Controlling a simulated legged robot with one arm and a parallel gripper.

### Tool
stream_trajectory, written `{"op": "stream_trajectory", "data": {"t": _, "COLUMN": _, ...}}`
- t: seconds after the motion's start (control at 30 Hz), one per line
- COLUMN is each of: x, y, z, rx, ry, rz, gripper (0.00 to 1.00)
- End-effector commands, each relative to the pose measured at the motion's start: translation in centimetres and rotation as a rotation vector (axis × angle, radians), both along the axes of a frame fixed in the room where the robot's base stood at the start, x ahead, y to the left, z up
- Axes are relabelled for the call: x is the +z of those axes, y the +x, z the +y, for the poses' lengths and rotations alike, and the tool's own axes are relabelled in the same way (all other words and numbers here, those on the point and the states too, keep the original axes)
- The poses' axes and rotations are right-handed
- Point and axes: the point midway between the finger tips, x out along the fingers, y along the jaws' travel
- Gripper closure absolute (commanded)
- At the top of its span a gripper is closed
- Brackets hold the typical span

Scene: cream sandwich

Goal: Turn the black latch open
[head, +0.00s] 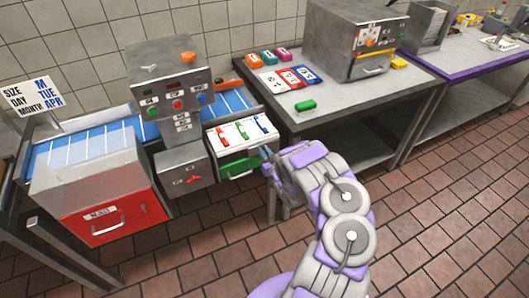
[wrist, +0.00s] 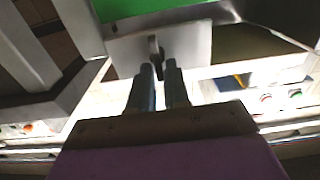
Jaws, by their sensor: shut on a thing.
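The black latch (wrist: 154,46) shows in the wrist view as a small dark upright piece on a grey plate (wrist: 190,42). My gripper (wrist: 159,68) has its two fingers close together at the latch's near end and is shut on it. In the head view my gripper (head: 267,160) is at the right side of the white drawer unit with the green front (head: 240,170). The latch cannot be made out there. The exact turn of the latch is hard to tell.
A grey machine with coloured buttons (head: 178,95) stands left of the white drawer unit, above a blue conveyor (head: 85,145). A red-fronted bin (head: 100,208) is at the lower left. A metal table (head: 345,95) with cards and coloured blocks stands to the right. The tiled floor in front is clear.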

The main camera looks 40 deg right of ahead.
Motion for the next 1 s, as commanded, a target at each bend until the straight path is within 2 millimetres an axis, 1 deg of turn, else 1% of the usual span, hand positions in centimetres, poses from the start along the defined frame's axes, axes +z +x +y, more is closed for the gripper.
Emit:
{"op": "stream_trajectory", "data": {"t": 0.17, "x": 0.0, "y": -0.1, "z": -0.2, "rx": -0.004, "ry": 0.018, "rz": -0.003, "gripper": 1.0}}
{"op": "stream_trajectory", "data": {"t": 0.37, "x": 0.1, "y": -0.1, "z": -0.3, "rx": -0.005, "ry": 0.094, "rz": -0.021, "gripper": 1.0}}
{"op": "stream_trajectory", "data": {"t": 0.57, "x": 0.0, "y": -0.2, "z": -0.6, "rx": -0.006, "ry": 0.242, "rz": -0.055, "gripper": 1.0}}
{"op": "stream_trajectory", "data": {"t": 1.0, "x": -0.1, "y": -0.3, "z": -1.4, "rx": -0.009, "ry": 0.644, "rz": -0.156, "gripper": 1.0}}
